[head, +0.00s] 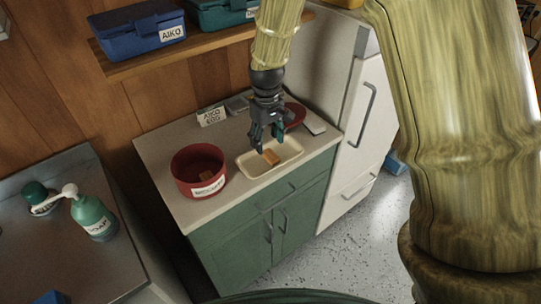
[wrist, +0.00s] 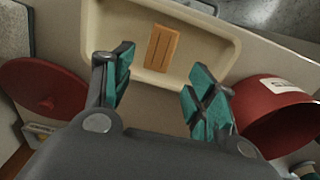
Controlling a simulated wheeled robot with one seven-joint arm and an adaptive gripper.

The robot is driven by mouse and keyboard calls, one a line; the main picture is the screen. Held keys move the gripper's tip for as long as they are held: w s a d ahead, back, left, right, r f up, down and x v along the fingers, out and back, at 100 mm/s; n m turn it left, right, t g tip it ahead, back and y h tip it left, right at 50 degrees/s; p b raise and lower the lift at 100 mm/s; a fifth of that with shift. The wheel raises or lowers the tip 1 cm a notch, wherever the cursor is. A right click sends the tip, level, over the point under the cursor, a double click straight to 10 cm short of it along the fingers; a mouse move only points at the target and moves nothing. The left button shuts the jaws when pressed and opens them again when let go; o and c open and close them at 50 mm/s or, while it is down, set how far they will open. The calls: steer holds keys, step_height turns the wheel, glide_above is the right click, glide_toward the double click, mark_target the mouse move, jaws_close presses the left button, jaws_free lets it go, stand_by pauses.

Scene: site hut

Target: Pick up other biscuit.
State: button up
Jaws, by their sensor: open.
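An orange-brown rectangular biscuit (head: 271,157) lies in a cream tray (head: 254,171) on the counter; it also shows in the wrist view (wrist: 162,48), near the middle of the tray (wrist: 205,71). Another brown biscuit (head: 206,175) sits inside the red tin (head: 183,163) to the left of the tray. My gripper (head: 271,147) is open and empty above the tray, pointing down. In the wrist view its teal-padded fingers (wrist: 160,90) stand apart, with the tray biscuit beyond and between them. The inside of the red tin (wrist: 270,110) is mostly hidden in that view.
A red lid (head: 295,114) lies on the counter behind the tray, near a small sign (head: 211,116). A white fridge (head: 358,130) stands close on the right. A shelf with blue (head: 137,30) and teal boxes hangs above. A soap bottle (head: 95,217) stands on the left worktop.

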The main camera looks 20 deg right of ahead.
mark_target(268, 153)
steer(key=shift+s, duration=0.25)
steer(key=shift+f, duration=0.15)
steer(key=f, duration=0.1)
steer(key=f+p, duration=0.1)
steer(key=f, duration=0.1)
steer(key=shift+w+d+p, duration=0.2)
steer(key=shift+w+p, duration=0.1)
steer(key=shift+f, duration=0.9)
steer(key=c, duration=0.9)
